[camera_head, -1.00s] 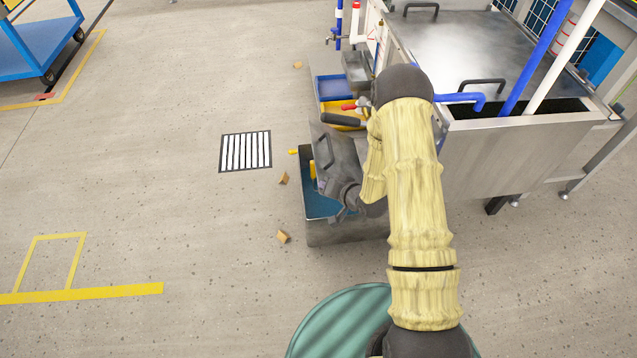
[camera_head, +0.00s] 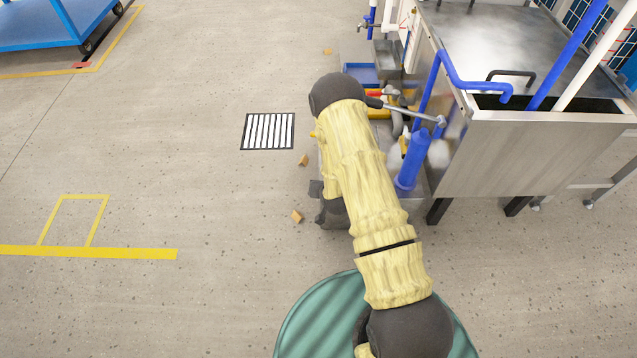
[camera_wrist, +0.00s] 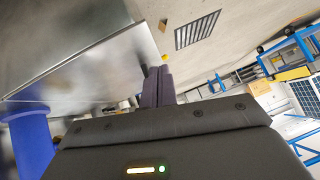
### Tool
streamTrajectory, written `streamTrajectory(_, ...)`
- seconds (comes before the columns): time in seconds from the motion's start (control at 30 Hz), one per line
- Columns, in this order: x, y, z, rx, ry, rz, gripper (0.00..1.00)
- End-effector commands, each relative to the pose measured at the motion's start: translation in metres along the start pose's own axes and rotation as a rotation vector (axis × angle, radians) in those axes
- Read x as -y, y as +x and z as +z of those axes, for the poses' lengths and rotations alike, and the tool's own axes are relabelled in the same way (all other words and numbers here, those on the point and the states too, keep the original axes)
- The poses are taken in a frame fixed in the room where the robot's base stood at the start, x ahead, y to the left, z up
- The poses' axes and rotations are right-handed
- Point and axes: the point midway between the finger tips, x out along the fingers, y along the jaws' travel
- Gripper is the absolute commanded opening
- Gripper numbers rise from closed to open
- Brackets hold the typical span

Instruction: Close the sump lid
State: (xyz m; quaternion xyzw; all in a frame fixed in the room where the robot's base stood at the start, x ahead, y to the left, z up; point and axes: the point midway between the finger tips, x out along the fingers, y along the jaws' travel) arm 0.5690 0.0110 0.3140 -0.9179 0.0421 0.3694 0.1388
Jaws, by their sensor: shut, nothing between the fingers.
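The small grey sump stands low on the floor at the near left side of the big steel tank. In the head view my arm covers most of it, and only a grey part of its right side (camera_head: 421,187) shows. The lid cannot be made out there, so I cannot tell how far open it stands. In the wrist view my gripper (camera_wrist: 157,86) is shut and empty, beside a broad grey metal surface (camera_wrist: 92,68). I cannot tell whether that surface is the lid, or whether the fingers touch it.
A blue pump cylinder (camera_head: 412,160) and pipes stand right of my arm, against the steel tank (camera_head: 545,150). A floor grating (camera_head: 268,131) and small brown blocks (camera_head: 297,216) lie to the left. A blue cart (camera_head: 50,30) stands far left.

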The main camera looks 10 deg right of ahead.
Motion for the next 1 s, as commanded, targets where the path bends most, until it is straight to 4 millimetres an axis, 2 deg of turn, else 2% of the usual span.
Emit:
streamTrajectory(0.4,-0.0075,0.0125,0.0095,-0.005,0.013,0.009,0.0)
streamTrajectory(0.83,-0.0066,0.0115,0.0089,-0.004,0.012,0.008,0.0)
streamTrajectory(1.0,-0.0041,0.0041,0.0014,-0.004,0.012,0.008,0.0)
